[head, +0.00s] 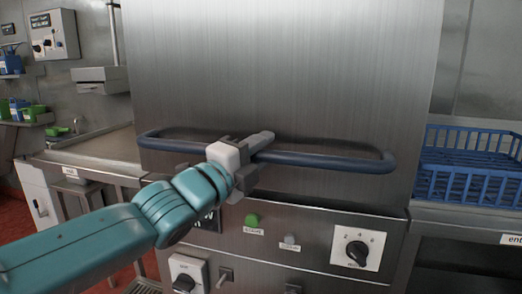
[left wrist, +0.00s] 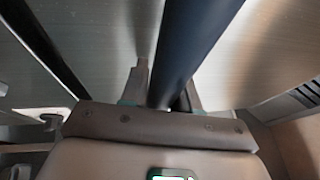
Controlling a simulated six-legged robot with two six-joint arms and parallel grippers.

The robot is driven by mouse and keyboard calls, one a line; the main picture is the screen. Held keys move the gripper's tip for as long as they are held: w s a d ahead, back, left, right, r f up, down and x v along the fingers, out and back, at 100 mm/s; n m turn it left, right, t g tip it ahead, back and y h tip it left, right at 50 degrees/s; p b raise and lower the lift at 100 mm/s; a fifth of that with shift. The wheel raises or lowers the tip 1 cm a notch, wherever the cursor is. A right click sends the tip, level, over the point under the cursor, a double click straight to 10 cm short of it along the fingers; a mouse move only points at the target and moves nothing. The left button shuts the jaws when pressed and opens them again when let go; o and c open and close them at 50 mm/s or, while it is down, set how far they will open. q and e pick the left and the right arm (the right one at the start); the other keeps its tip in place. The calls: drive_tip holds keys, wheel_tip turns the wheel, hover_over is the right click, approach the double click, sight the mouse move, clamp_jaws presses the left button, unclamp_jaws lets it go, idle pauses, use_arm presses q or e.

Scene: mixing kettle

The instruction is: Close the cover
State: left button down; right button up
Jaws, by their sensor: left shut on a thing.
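The cover (head: 290,75) is a large brushed-steel hood that fills the middle of the head view, its lower edge close above the control panel. A dark blue bar handle (head: 335,161) loops across its lower front. My left gripper (head: 255,150) is shut on the handle, left of its right half's middle. In the left wrist view the dark handle (left wrist: 190,50) runs between the two fingers (left wrist: 165,92). Whether the cover's lower edge touches the body below cannot be told. My right gripper is not in view.
The control panel below has a green button (head: 252,220), a grey button (head: 290,240) and a black rotary knob (head: 357,252). A blue crate (head: 468,185) stands on the right counter. A steel counter (head: 95,148) with a sink is at left.

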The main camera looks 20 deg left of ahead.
use_arm(q)
drive_tip(key=shift+f, duration=0.45)
drive_tip(key=shift+w+f, duration=0.1)
drive_tip(key=c, duration=1.2)
unclamp_jaws()
drive_tip(key=shift+s+a, duration=0.2)
drive_tip(key=shift+s, duration=0.25)
drive_tip(key=p+v, duration=0.1)
drive_tip(key=v, duration=1.4)
drive_tip(key=shift+s+p, duration=0.25)
drive_tip(key=shift+p, duration=0.15)
